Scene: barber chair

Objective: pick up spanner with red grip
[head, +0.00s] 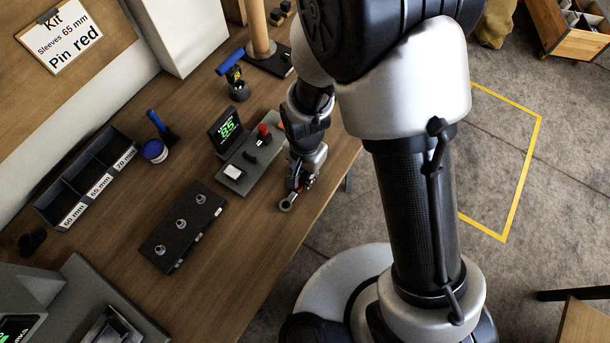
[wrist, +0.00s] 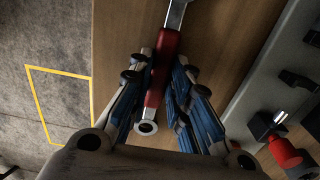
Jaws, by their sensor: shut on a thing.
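The spanner with red grip (wrist: 163,68) shows in the wrist view between the blue-padded fingers of my gripper (wrist: 155,85). Its ring end points down in that picture, and its metal shaft runs out of the top edge. My gripper is shut on the red grip. The arm and fingers hide much of the spanner in the head view. I cannot tell whether it touches the table.
A grey control box (head: 240,171) with a red knob and a display (head: 226,130) stands just left of my gripper. A black block with several knobs (head: 182,226) lies further left. A labelled three-part bin (head: 118,149) stands at the back left.

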